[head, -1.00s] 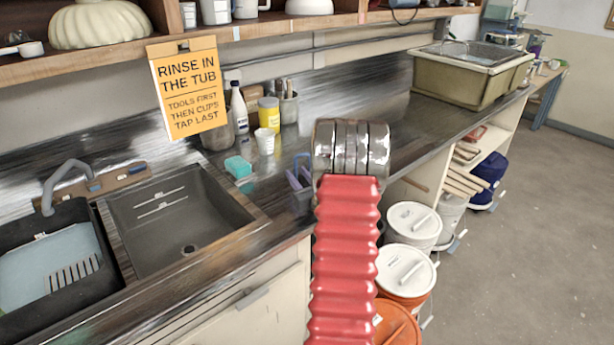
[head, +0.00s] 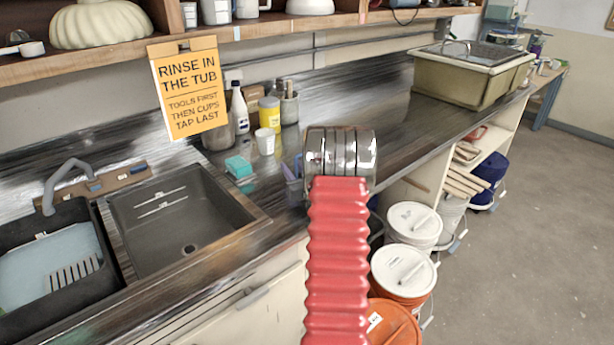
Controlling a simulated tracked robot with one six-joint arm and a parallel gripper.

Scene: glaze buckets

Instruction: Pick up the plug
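I cannot make out a plug for certain. The grey right-hand sink basin (head: 150,225) has a small round dark fitting (head: 189,249) at its bottom; whether this is a drain or a plug in it I cannot tell. The left-hand basin (head: 20,215) holds pale blue water (head: 45,265) and a slatted grey piece. My arm, a red ribbed sleeve ending in shiny metal rings, reaches up over the counter's front edge, right of the sinks. My gripper's fingers do not show; they are hidden beyond the rings or out of sight.
A faucet (head: 65,180) stands behind the sinks. A teal sponge (head: 238,167), white cup (head: 264,141), yellow jar (head: 270,113) and bottle (head: 238,107) stand on the counter (head: 370,115). A purple holder (head: 293,187) is partly hidden by my arm. Lidded buckets (head: 403,270) stand below right.

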